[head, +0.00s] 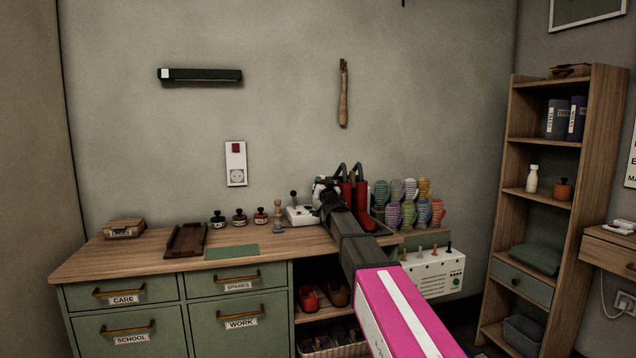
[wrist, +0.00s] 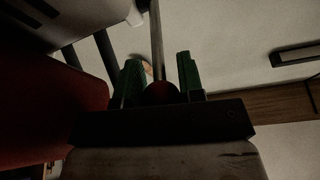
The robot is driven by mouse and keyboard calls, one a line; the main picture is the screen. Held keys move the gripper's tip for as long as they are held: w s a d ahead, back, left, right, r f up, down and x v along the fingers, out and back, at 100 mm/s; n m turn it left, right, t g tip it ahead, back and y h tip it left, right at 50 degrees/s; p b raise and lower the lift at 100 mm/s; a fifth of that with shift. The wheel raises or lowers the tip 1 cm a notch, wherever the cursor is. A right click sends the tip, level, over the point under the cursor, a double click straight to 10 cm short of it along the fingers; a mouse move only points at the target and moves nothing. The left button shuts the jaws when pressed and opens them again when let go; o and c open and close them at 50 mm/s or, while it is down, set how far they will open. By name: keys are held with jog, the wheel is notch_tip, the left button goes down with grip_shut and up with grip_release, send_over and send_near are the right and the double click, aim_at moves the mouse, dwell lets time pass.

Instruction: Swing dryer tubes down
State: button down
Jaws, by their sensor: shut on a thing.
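My gripper (head: 327,187) reaches over the right part of the bench top. In the wrist view its green fingers (wrist: 160,84) are on either side of a dark red round knob (wrist: 162,92) at the end of a grey rod (wrist: 156,40), shut on it. Two upright red bodies (head: 354,196) with dark bent tubes (head: 349,170) stand just right of the gripper. Dark tubes (wrist: 106,48) and a large red surface (wrist: 60,105) also fill the left of the wrist view. My arm hides the base of these parts; I cannot tell how the rod joins them.
Colourful ribbed items (head: 408,204) stand close right of the red bodies. A white box with a black-knobbed lever (head: 300,213) is close left. A white panel with several pegs (head: 434,271) hangs beside the bench.

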jog(key=shift+f+t, duration=0.4)
jog(key=c, duration=0.8)
grip_release()
jog(key=shift+s, duration=0.1)
jog(key=v, duration=1)
jog(key=shift+s, duration=0.3)
jog(key=shift+f, duration=0.1)
